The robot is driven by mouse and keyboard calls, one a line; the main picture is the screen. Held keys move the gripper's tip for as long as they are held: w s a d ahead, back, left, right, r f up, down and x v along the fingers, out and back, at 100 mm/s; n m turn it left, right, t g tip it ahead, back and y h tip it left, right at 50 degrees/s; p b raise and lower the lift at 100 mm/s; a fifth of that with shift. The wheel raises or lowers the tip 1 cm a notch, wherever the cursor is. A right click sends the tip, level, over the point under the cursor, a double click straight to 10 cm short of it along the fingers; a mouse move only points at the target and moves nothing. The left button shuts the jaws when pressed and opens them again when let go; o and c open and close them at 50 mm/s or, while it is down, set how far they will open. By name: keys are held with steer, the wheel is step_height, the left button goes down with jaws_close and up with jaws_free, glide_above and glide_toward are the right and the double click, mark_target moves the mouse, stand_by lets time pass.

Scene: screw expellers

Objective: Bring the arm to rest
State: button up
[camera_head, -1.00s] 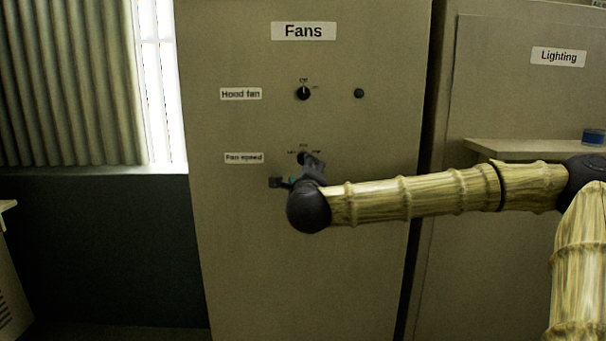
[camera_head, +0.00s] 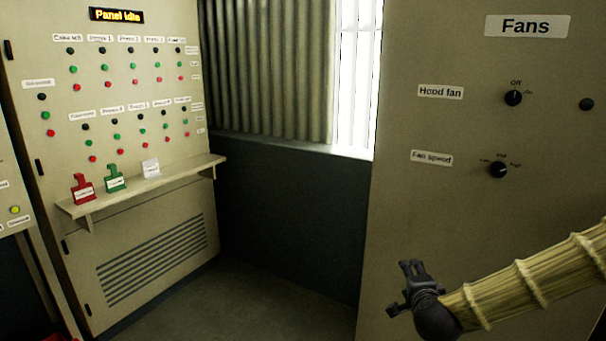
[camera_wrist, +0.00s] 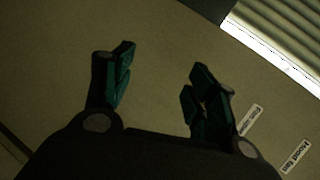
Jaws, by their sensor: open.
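My gripper (camera_head: 406,284) is at the lower right of the head view, in front of the Fans cabinet (camera_head: 450,225) and below the fan speed knob (camera_head: 498,170). It is apart from the knob. In the wrist view its two fingers (camera_wrist: 157,90) are spread wide with nothing between them, and the plain cabinet face lies beyond. The hood fan knob (camera_head: 513,98) sits above the fan speed knob. My bamboo-like arm reaches in from the right edge of the head view.
A control panel (camera_head: 75,150) with several buttons stands at the left. A bright window (camera_head: 357,75) is at the back. The floor (camera_head: 270,300) between panel and cabinet is clear.

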steer(key=s+a+f+n+g+y+p, duration=0.25)
steer(key=s+a+f+n, duration=0.2)
steer(key=s+f, duration=0.55)
steer(key=s+a+f+n+g+y+p, duration=0.1)
steer(key=s+a+f+n+g, duration=0.45)
steer(key=f, duration=0.75)
steer(key=s+d+f+n+g+p, duration=0.1)
steer(key=s+d+f+n+g, duration=0.1)
steer(key=s, duration=1.1)
steer(key=s+d+f+n+g+h+p, duration=0.1)
steer(key=s+d+f+n+g, duration=0.2)
steer(key=s, duration=1.1)
step_height(320, 180, down, 4)
steer(key=shift+s+f+n+g+p, duration=0.15)
steer(key=shift+s+n+g+p, duration=0.15)
steer(key=shift+n, duration=0.7)
steer(key=shift+w, duration=0.1)
